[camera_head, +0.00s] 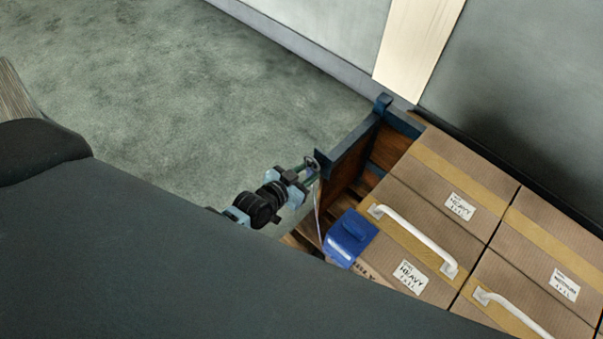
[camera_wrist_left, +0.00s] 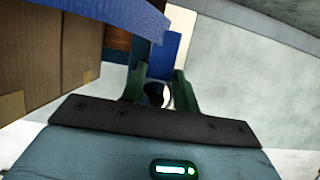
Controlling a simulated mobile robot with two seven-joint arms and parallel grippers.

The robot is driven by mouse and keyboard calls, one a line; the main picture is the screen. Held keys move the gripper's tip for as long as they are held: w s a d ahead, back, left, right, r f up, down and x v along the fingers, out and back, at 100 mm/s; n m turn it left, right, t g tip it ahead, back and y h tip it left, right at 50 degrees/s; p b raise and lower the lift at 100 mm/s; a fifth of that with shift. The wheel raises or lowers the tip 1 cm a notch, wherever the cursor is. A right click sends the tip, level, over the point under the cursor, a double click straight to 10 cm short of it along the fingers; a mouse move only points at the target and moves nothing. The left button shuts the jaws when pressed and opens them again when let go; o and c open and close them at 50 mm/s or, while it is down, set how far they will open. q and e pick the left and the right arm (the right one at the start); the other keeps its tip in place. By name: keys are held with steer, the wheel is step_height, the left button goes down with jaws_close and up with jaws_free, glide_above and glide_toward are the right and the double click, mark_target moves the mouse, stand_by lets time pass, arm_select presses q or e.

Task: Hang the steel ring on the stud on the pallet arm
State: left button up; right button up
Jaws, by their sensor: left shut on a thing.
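My left gripper (camera_head: 308,172) reaches in from the left beside the near blue post (camera_head: 326,161) of the pallet frame. In the left wrist view its two green fingers (camera_wrist_left: 159,92) are shut on the steel ring (camera_wrist_left: 154,96), a small round grey band between the tips. The ring (camera_head: 313,163) is tiny in the head view, right by the post; I cannot tell whether it touches. A blue upright part (camera_wrist_left: 164,55) of the frame stands just beyond the fingertips in the wrist view. I cannot make out the stud; the fingers and ring may hide it. My right gripper is not in view.
Cardboard boxes (camera_head: 435,190) with white handles (camera_head: 415,238) fill the right side. A blue block-like thing (camera_head: 350,238) sits at their near edge. Another blue post (camera_head: 382,104) stands farther back by the wall. Open floor (camera_head: 200,100) lies to the left.

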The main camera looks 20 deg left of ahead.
arm_select(q)
steer(key=shift+w+d+f, duration=0.2)
steer(key=shift+f, duration=0.15)
stand_by(0.7)
steer(key=o, duration=1)
steer(key=shift+p+v, duration=0.5)
steer(key=shift+v, duration=3.35)
